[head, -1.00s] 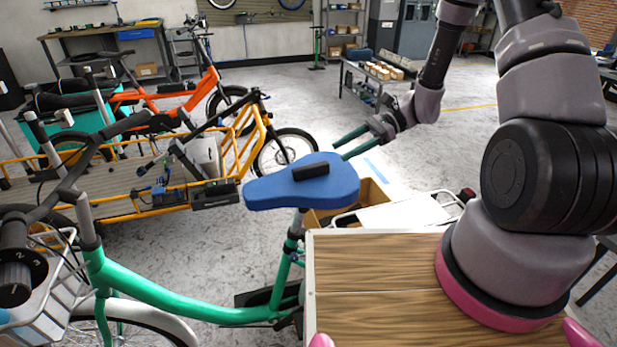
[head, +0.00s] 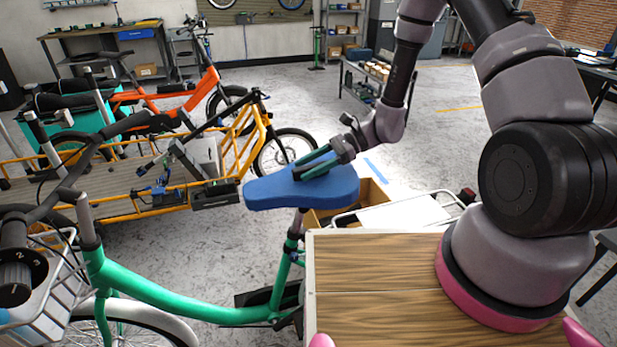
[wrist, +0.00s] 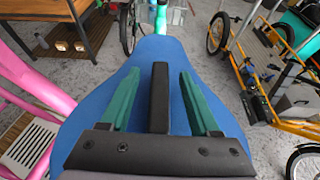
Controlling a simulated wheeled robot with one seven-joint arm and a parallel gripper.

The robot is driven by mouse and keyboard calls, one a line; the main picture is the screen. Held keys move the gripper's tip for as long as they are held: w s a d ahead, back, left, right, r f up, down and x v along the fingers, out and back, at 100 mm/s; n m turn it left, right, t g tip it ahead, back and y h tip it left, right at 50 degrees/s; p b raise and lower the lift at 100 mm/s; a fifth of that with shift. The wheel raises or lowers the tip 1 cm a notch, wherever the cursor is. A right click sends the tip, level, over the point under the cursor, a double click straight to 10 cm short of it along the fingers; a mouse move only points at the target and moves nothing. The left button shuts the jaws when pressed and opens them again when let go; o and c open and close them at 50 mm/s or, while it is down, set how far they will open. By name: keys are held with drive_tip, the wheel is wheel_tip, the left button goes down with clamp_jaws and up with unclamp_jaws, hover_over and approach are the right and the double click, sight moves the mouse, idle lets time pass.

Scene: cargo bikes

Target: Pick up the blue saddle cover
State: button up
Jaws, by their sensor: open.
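The blue saddle cover (head: 330,190) sits on the seat of the green bike, with a raised black block on its top. In the wrist view the cover (wrist: 158,56) fills the middle, and the black block (wrist: 159,97) stands upright between the green fingers. My gripper (head: 305,169) is open just over the cover's top. Its fingers lie on either side of the black block, with a gap on each side in the wrist view (wrist: 157,95). The head view partly hides the block behind the fingers.
The green bike frame (head: 190,306) runs below the saddle to the left. A wooden-topped box (head: 375,270) is in front, and an open cardboard box (head: 372,193) is behind the saddle. A yellow cargo bike (head: 130,208) stands at left. Open floor lies beyond.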

clamp_jaws()
